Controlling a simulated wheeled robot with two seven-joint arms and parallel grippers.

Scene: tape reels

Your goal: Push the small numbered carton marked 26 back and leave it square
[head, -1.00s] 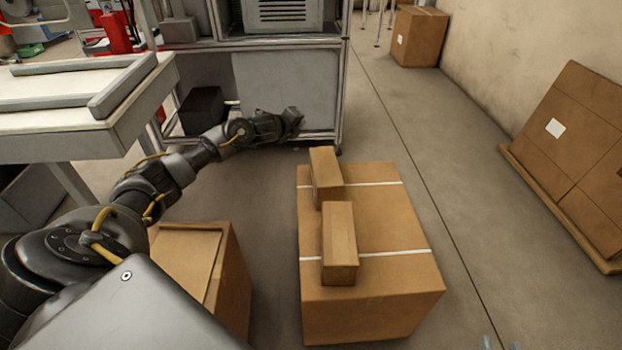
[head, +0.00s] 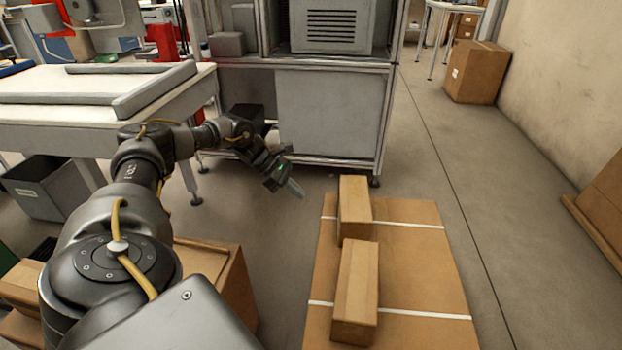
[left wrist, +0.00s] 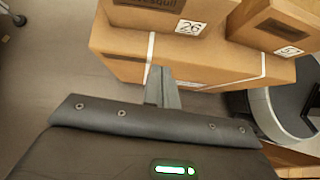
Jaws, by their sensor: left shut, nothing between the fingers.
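The carton marked 26 (left wrist: 170,17) shows its label at the top of the left wrist view, cut off by the frame. It appears to be the farther small carton (head: 354,207) in the head view, lying on a large strapped carton (head: 410,270). My left gripper (head: 293,188) is shut and empty, left of the small cartons and apart from them. In the left wrist view its fingers (left wrist: 162,90) point towards the large carton's side, below the 26 label; contact cannot be told. My right gripper is out of view.
A second small carton (head: 356,290) lies nearer on the same large carton; its number is hard to read. A grey cabinet (head: 330,115) stands behind, a white workbench (head: 60,85) at left. Another carton (head: 215,265) sits at lower left.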

